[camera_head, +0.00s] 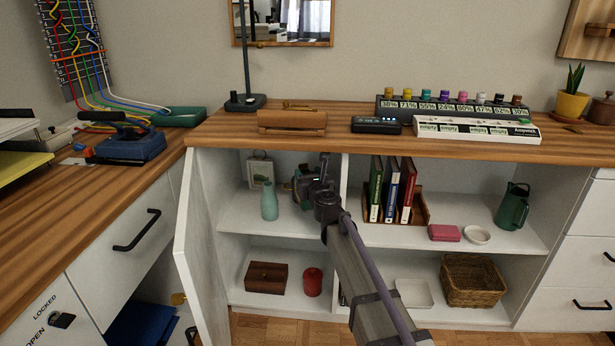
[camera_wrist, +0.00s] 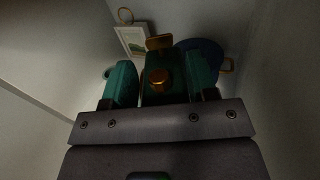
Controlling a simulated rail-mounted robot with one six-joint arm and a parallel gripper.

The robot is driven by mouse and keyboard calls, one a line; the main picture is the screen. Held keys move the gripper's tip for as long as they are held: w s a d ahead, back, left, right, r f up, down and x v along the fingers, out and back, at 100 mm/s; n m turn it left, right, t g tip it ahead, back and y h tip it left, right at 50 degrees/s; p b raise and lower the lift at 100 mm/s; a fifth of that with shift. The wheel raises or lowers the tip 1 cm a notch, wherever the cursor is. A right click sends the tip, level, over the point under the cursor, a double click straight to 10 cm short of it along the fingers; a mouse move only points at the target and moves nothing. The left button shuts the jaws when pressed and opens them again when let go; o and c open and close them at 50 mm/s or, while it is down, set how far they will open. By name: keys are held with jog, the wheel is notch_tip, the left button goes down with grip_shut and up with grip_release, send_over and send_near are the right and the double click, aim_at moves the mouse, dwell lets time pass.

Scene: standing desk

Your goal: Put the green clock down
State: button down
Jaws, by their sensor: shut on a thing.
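My gripper (camera_head: 312,182) reaches into the upper left compartment of the open cabinet. It is shut on the green clock (camera_head: 300,188), which is dark and partly hidden by my gripper in the head view. In the wrist view, the clock (camera_wrist: 155,95) sits between the two teal fingers of my gripper (camera_wrist: 160,85), with a brass knob and a brass piece showing on it. Its underside is hidden there, and I cannot tell whether it touches the shelf (camera_head: 240,222).
A pale green vase (camera_head: 269,201) stands left of the clock, and a small framed picture (camera_head: 260,170) is behind it. In the wrist view a dark blue round thing (camera_wrist: 210,47) is behind the clock. The open door (camera_head: 200,245) and divider (camera_head: 344,190) bound the compartment.

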jog(key=shift+w, duration=0.1)
jog(key=shift+f+b, duration=0.35)
jog(key=shift+b, duration=0.1)
notch_tip(320, 180, down, 6)
jog(key=b, duration=0.6)
jog(key=shift+f+b, duration=0.55)
jog(key=shift+f, duration=0.05)
jog(key=shift+c, duration=1.6)
grip_release()
